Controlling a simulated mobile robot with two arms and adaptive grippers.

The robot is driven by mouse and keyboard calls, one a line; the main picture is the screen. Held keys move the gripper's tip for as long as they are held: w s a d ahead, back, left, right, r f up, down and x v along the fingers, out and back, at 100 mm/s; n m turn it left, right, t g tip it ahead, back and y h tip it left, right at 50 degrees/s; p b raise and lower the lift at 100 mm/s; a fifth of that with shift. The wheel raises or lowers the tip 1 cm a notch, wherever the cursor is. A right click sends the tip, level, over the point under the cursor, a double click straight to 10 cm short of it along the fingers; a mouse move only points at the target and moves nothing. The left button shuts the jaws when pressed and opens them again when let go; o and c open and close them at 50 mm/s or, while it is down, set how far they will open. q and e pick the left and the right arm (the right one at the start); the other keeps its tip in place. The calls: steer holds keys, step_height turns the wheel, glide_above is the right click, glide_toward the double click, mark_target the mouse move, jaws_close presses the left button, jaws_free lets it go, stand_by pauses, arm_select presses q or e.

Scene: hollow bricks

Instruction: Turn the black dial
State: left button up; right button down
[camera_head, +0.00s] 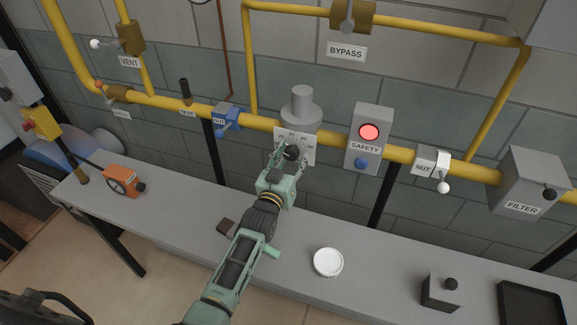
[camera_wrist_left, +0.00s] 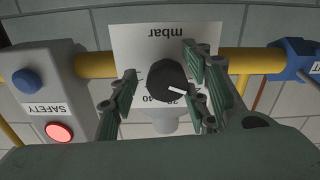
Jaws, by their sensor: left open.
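The black dial (camera_head: 292,152) is a round knob on a white scale plate (camera_head: 281,133), below a grey cylinder on the yellow pipe. In the left wrist view the black dial (camera_wrist_left: 163,78) has a white pointer line directed right and slightly down. The plate (camera_wrist_left: 135,40) reads "mbar" upside down there. My left gripper (camera_head: 290,158) is open in front of the plate. In the left wrist view, fingers of my left gripper (camera_wrist_left: 162,98) stand on both sides of the dial, with a gap at left. Contact at the right is unclear. My right gripper is not in view.
A SAFETY box (camera_head: 365,138) with a red lamp and blue button is right of the plate. A blue valve (camera_head: 228,117) is at left. The grey bench (camera_head: 180,215) below holds an orange device (camera_head: 122,183), a white round lid (camera_head: 328,262) and a grey box (camera_head: 441,291).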

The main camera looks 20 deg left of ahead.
arm_select(q)
steer(key=s, duration=1.1)
steer(key=shift+s+a, duration=0.2)
steer(key=shift+s, duration=0.15)
steer(key=w+n+b, duration=0.3)
steer(key=w+b, duration=0.1)
steer(key=b, duration=0.1)
steer(key=w+n+b, duration=0.3)
steer(key=w+b, duration=0.1)
steer(key=b, duration=0.1)
steer(key=w+r+n+b, duration=0.1)
steer(key=w+n+b, duration=0.2)
steer(key=w+b, duration=0.1)
steer(key=shift+b, duration=0.5)
